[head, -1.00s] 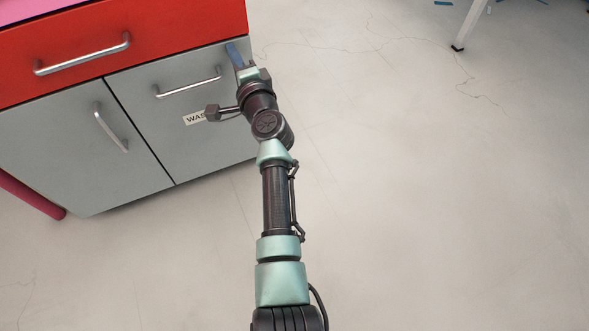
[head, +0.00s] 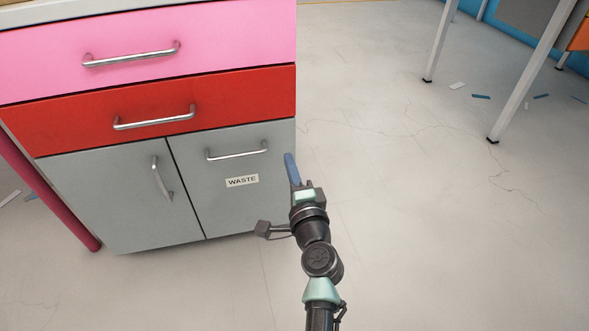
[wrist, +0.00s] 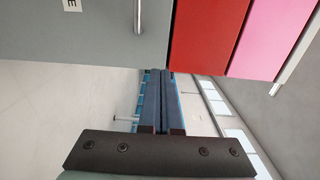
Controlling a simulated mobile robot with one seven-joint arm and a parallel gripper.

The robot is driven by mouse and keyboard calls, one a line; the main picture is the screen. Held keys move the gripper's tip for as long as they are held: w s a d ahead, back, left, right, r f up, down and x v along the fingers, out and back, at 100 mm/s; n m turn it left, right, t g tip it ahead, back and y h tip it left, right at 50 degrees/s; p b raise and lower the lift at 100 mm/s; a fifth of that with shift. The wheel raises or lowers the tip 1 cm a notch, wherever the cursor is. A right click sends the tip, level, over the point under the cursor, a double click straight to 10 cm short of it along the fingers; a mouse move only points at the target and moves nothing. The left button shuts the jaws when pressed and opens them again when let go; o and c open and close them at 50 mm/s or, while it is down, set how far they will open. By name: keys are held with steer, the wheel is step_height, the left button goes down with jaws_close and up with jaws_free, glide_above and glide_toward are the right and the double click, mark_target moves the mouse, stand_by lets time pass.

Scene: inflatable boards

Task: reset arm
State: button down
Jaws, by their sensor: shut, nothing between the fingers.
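My gripper (head: 292,169) is in the lower middle of the head view, held in front of the right side of the cabinet. Its blue fingers are together with nothing between them. In the wrist view, the two fingers (wrist: 159,102) lie side by side, pointing away from the camera. My arm reaches up from the bottom edge of the head view, with a bend at the wrist. I cannot tell from the head view how far the fingertips are from the cabinet.
The cabinet has a pink drawer (head: 220,36), a red drawer (head: 70,131) and grey doors, one with a WASTE label (head: 242,181). All look closed. White table legs (head: 525,75) stand at the upper right. Scraps (head: 481,97) lie nearby. The floor (head: 450,240) on the right is clear.

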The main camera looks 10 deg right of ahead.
steer(key=shift+s, duration=1.45)
steer(key=s+a+r+n+t+y+p, duration=0.1)
steer(key=a+r+n+p, duration=0.25)
steer(key=r, duration=0.85)
steer(key=a+r+n+t+y+p, duration=0.15)
steer(key=r+n, duration=0.25)
steer(key=r, duration=0.9)
steer(key=s+a+r+n+t+p, duration=0.15)
steer(key=a+r+n+p, duration=0.25)
steer(key=r, duration=0.8)
steer(key=s+a+r+n+t+h+p, duration=0.1)
steer(key=s+r+n+t+p, duration=0.15)
steer(key=s+r, duration=0.6)
steer(key=s+r+n+t+h+p, duration=0.1)
steer(key=s+r+n+p, duration=0.2)
steer(key=r, duration=1)
steer(key=s+a+r+n+t+h+p, duration=0.15)
steer(key=s+r+p, duration=0.35)
steer(key=r, duration=0.5)
step_height(320, 180, up, 35)
steer(key=y+p, duration=0.1)
steer(key=p, duration=3.3)
steer(key=shift+s, duration=0.35)
steer(key=shift+d+m, duration=0.1)
steer(key=shift+m, duration=0.15)
